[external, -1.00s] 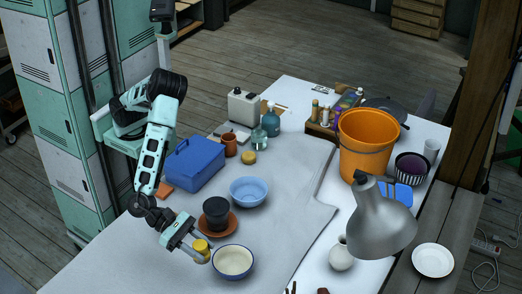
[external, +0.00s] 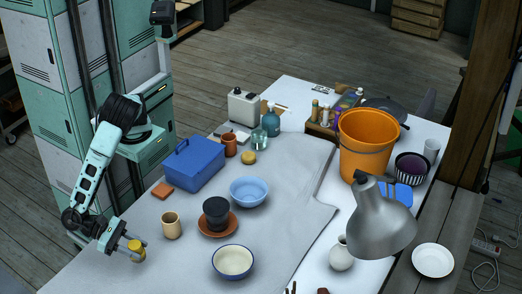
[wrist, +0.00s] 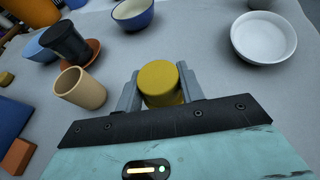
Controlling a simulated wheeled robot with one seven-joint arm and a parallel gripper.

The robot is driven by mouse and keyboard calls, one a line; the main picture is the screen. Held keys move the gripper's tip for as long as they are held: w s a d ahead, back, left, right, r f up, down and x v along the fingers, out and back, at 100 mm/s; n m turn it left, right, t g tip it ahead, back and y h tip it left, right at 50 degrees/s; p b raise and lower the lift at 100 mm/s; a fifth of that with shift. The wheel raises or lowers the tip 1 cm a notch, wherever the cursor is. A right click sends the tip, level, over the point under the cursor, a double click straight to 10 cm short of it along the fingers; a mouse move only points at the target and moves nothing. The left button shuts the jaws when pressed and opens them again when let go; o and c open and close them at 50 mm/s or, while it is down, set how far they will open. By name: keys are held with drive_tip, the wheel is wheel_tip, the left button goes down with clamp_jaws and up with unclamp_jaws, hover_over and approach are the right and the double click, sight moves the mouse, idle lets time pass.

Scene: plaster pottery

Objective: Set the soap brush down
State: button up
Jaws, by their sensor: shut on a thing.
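The soap brush shows as a short, round yellow piece (external: 138,251). It is between the two grey fingers of my gripper (external: 128,250), at the left front part of the table in the external view. In the wrist view the yellow top (wrist: 158,76) sits between the fingertips of my gripper (wrist: 160,86), which are shut on it. Its underside is hidden, and I cannot tell whether it touches the table.
A cream cup (external: 171,225) stands close by, beside a dark pot (external: 216,212) on an orange saucer (external: 208,234). A blue-rimmed bowl (external: 233,262) is further right. In the wrist view a white bowl (wrist: 263,40) lies to the right. Bare table surrounds my gripper.

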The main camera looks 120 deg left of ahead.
drive_tip(key=shift+f, duration=2)
drive_tip(key=shift+f, duration=0.1)
drive_tip(key=shift+f, duration=0.15)
drive_tip(key=o, duration=1)
drive_tip(key=shift+r, duration=0.2)
